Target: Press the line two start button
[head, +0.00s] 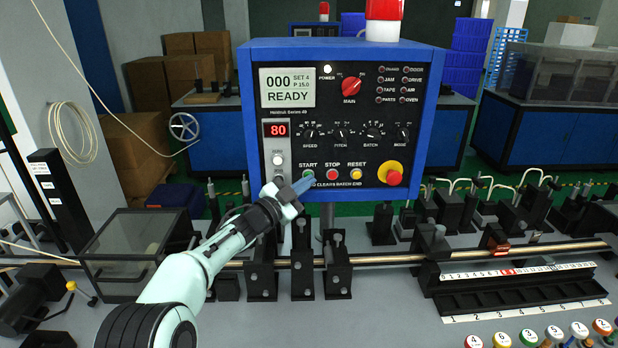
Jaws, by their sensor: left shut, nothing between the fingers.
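The blue-framed control panel (352,118) stands upright at the centre, and its screen (288,87) reads "000 READY". The green START button (308,175) is low on the panel's left half, beside the red STOP button (332,174) and the yellow RESET button (356,174). My left gripper (301,185) is shut and empty, its fingertips just below and left of the START button. I cannot tell whether they touch it. No line number is readable on the panel. My right gripper is out of view.
A red and yellow emergency knob (393,174) sits at the panel's lower right. Below, a metal rail (390,258) with black holders crosses the bench. A clear-topped box (135,245) stands left of my arm. A numbered black rack (510,290) is at the right.

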